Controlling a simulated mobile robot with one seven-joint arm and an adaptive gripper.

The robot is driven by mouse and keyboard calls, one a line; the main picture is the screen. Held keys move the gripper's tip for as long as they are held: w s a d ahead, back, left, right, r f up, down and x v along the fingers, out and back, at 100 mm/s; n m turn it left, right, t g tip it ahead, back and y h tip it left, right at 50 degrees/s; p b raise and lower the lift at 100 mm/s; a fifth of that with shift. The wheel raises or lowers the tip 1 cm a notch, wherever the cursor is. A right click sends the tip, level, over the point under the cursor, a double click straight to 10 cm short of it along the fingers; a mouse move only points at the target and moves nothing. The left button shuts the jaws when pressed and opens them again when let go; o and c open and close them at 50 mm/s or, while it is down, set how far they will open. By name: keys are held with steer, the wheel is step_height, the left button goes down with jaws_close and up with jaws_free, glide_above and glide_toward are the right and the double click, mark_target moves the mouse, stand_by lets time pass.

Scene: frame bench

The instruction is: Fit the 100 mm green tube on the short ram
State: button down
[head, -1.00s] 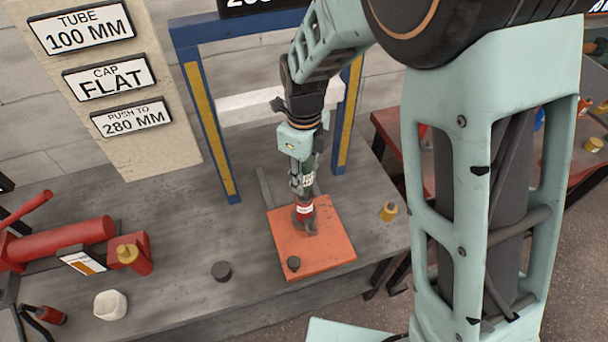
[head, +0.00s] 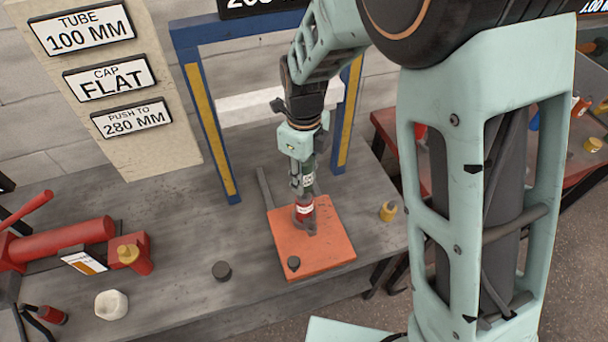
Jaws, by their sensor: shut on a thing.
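The green tube (head: 309,172), with a small white label, is upright in my gripper (head: 302,186), which is shut on it. My gripper points down and hides part of the tube. Directly below is the red short ram (head: 305,216), with a white band, upright on the orange plate (head: 325,252). The tube's lower end is in line with the ram's top. I cannot tell whether it is around the ram or just resting at its top.
A blue frame with yellow strips (head: 212,130) stands behind the plate. A dark knob (head: 293,263) is on the plate, and a dark puck (head: 222,270), a white nut-like piece (head: 111,304) and a yellow-topped piece (head: 388,211) are on the bench. A red pump (head: 70,243) lies left.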

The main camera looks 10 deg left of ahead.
mark_target(304, 170)
steer(key=shift+f+b, duration=1.25)
steer(key=shift+f, duration=0.7)
steer(key=c, duration=1.4)
jaws_free()
step_height(304, 170, up, 12)
steer(key=shift+r, duration=0.1)
